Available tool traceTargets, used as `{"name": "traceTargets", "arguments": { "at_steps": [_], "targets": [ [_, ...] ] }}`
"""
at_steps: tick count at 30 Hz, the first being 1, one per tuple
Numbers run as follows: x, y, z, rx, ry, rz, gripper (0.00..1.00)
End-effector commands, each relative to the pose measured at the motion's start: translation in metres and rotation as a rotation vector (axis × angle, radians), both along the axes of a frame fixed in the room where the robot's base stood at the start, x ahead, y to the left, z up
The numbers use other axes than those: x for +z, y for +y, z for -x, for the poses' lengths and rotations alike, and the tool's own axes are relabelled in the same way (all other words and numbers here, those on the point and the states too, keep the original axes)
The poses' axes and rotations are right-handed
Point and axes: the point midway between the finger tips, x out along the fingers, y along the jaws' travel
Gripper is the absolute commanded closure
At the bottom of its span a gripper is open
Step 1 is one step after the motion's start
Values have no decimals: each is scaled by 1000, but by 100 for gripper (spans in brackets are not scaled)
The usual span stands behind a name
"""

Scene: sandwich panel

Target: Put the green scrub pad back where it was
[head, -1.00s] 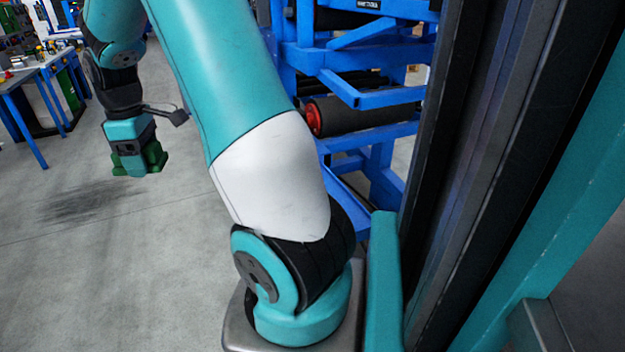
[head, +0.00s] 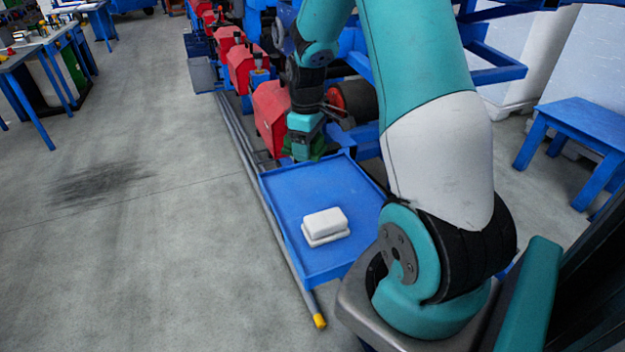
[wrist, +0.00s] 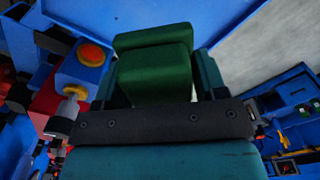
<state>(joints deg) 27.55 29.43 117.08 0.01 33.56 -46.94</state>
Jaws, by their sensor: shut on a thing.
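The green scrub pad (wrist: 153,72) is held between the fingers of my gripper (wrist: 153,85) in the wrist view. In the head view my gripper (head: 305,150) is above the far left end of a blue tray table (head: 285,205), and the green pad (head: 317,148) shows dark green at its fingers. I cannot tell how far the pad is above the tray.
A row of red machine units (head: 240,65) on a blue frame runs away behind my gripper. A rail with a yellow end (head: 319,321) lies along the tray's left side. A blue stool (head: 585,130) stands at right. The floor (head: 130,240) at left is open.

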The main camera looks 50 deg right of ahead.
Motion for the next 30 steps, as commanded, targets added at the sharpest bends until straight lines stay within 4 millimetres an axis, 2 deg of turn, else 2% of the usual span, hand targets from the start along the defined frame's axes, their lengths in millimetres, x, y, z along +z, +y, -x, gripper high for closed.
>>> {"name": "traceTargets", "arguments": {
  "at_steps": [1,6,13,18,21,30],
  "targets": [
    [-16,0,1,-1,6,-3,61],
    [-54,0,1,-1,4,-2,61],
    [-76,-1,1,-3,1,-1,61],
    [-101,-1,1,-3,2,0,61],
    [-108,-1,1,-3,1,0,61],
    [-110,-2,1,-3,0,1,61]
  ]
}}
